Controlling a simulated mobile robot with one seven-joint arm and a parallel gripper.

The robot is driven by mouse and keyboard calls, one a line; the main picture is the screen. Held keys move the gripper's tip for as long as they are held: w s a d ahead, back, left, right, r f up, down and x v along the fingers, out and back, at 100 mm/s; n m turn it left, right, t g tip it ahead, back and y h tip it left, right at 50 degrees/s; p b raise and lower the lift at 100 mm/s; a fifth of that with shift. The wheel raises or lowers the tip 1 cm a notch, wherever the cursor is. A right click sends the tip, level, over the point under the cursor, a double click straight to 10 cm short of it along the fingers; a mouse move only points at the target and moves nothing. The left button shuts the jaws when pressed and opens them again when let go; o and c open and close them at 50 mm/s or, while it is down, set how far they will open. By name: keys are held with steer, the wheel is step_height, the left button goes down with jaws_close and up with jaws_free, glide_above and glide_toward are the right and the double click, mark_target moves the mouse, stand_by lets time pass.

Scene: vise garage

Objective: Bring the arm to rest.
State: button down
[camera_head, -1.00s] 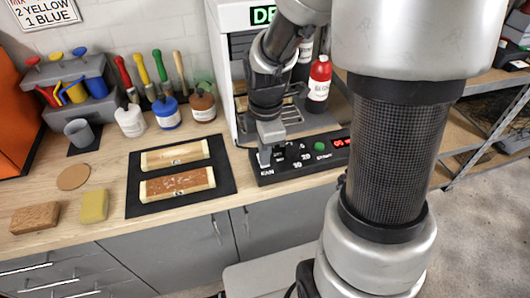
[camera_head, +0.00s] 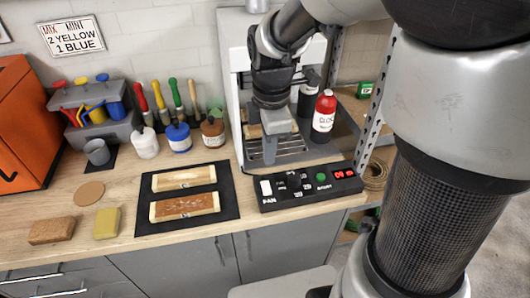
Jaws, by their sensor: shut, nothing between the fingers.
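My gripper (camera_head: 270,150) points down in front of the open white cabinet, above and behind the black control panel (camera_head: 308,188). Its fingers are shut with nothing seen between them. Behind it is the cabinet's wire rack (camera_head: 291,147), partly hidden by the gripper. My arm comes in from the upper right and covers much of the right side of the view. The panel has a white switch marked FAN, a dark knob, a green button and a red display.
Two wooden blocks lie on a black mat (camera_head: 232,205). A red bottle (camera_head: 324,117) stands right of my gripper. Left are several jars, a grey cup (camera_head: 97,152), a yellow sponge (camera_head: 107,223) and a brown block (camera_head: 52,230). The front counter strip is clear.

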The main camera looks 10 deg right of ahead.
steer(key=s+d+r+m+t+p, duration=0.1)
steer(key=s+r+m+t+p, duration=0.3)
steer(key=s+r+m, duration=0.8)
step_height(320, 180, up, 5)
steer(key=m+p, duration=0.1)
steer(key=m, duration=0.4)
steer(key=shift+s+d+f+m+t+p, duration=0.2)
steer(key=shift+s+d+m+t+p, duration=0.1)
steer(key=shift+s+m+t+p, duration=0.1)
